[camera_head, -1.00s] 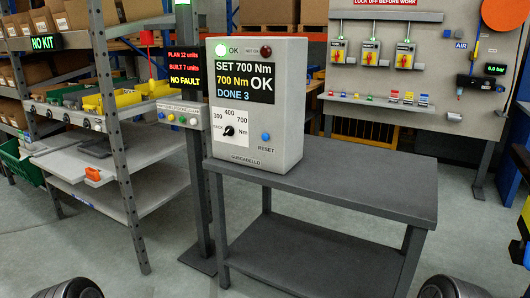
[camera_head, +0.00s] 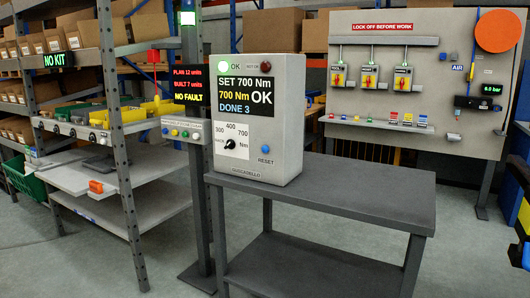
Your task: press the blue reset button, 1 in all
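The blue reset button (camera_head: 266,149) is on the lower right of the front face of a grey control box (camera_head: 290,130), above the word RESET. The box stands on a dark grey table (camera_head: 350,195). Its screen reads SET 700 Nm, 700 Nm OK, DONE 3. A green lamp beside OK (camera_head: 223,61) is lit, and the red lamp (camera_head: 265,67) looks dark. A black dial (camera_head: 230,144) points toward the 700 side. Neither of my grippers shows in the head view.
Shelving with bins and boxes (camera_head: 110,130) stands at the left, beside a post with a button panel (camera_head: 187,132). A board with lockout switches (camera_head: 400,100) stands behind. The tabletop right of the box is clear.

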